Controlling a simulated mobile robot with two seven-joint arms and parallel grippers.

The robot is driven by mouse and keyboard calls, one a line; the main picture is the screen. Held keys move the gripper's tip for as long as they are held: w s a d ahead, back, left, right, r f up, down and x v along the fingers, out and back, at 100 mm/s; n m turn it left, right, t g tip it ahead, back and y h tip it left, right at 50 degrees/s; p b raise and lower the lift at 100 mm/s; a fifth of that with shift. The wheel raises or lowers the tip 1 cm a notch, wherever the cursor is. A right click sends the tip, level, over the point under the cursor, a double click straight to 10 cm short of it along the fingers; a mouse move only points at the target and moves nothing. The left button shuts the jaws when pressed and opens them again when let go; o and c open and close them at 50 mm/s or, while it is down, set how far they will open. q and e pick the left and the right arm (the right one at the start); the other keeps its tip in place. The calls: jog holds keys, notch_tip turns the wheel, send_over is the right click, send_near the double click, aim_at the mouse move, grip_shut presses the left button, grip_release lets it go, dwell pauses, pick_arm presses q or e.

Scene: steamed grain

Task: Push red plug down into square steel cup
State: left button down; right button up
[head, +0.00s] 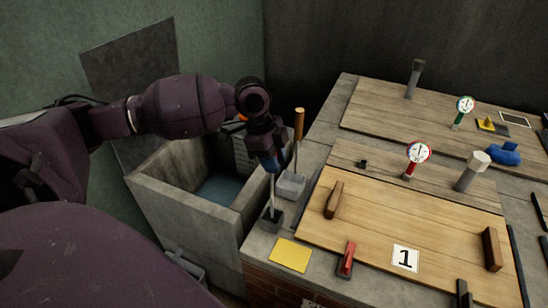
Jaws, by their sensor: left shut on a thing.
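My left gripper (268,168) points down at the counter's left edge, beside the basin. It is shut on the blue handle of a thin steel-shafted tool (272,190). The shaft runs down to a small dark grey block or holder (271,221); I cannot tell if it sits in it. A light grey square block (291,186), possibly the steel cup, stands just right of the tool. I cannot make out a red plug in it. A red piece with a dark base (347,260) lies at the board's front edge, apart from the gripper. My right gripper is out of view.
A concrete basin (160,200) lies left of the counter. A wooden-handled tool (299,124) stands upright close behind my gripper. A yellow square (290,255) lies in front. The wooden board (390,215) carries two brown handles and a "1" card (406,258). Dials stand behind.

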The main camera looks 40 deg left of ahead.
pick_arm(q)
jog(key=c, duration=0.8)
grip_release()
jog(key=shift+a+r, duration=0.1)
jog(key=shift+r, duration=0.25)
jog(key=p+v, duration=0.2)
jog(key=v, duration=0.8)
jog(key=shift+a, duration=0.1)
jog(key=shift+s, duration=0.1)
